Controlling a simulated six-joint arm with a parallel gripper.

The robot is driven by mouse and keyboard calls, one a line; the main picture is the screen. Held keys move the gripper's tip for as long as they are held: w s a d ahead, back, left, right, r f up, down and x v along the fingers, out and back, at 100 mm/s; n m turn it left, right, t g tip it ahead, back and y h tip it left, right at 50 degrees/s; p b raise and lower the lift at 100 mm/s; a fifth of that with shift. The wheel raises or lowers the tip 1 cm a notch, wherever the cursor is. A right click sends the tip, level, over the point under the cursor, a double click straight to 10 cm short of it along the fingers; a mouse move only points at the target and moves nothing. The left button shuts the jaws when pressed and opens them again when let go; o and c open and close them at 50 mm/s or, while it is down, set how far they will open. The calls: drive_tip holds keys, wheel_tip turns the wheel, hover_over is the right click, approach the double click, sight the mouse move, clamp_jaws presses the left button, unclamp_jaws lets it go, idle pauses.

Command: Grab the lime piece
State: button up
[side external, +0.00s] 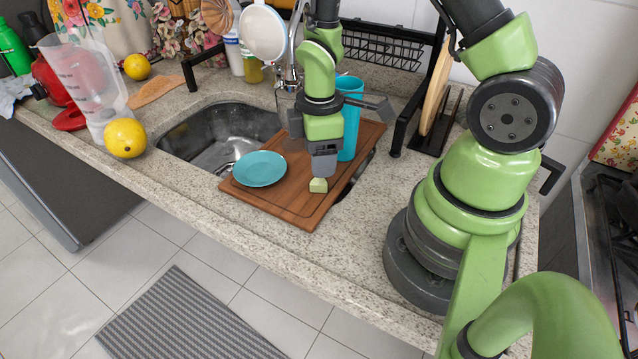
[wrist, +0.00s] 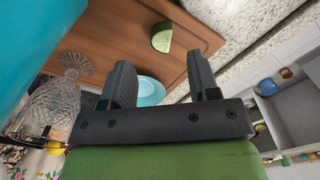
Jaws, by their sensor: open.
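The lime piece (side external: 318,185) is a small pale green wedge on the wooden cutting board (side external: 281,213), near the board's front right part. In the wrist view the lime piece (wrist: 161,37) shows a green rind and a pale cut face, and lies beyond the fingertips. My gripper (side external: 323,170) is just above and behind the lime piece in the side view. In the wrist view my gripper (wrist: 159,72) has its two dark fingers apart with nothing between them. The gap between fingers and lime piece is hard to judge.
A teal plate (side external: 260,168) lies on the board's left part. A tall teal cup (side external: 352,118) stands behind my gripper, near a clear glass (wrist: 78,100). The sink (side external: 214,135) opens at left. A lemon (side external: 125,138) sits near the counter's edge.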

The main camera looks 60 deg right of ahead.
sight(319, 180)
drive_tip(key=shift+a+f, duration=0.1)
drive_tip(key=shift+f, duration=2.55)
drive_tip(key=c, duration=0.9)
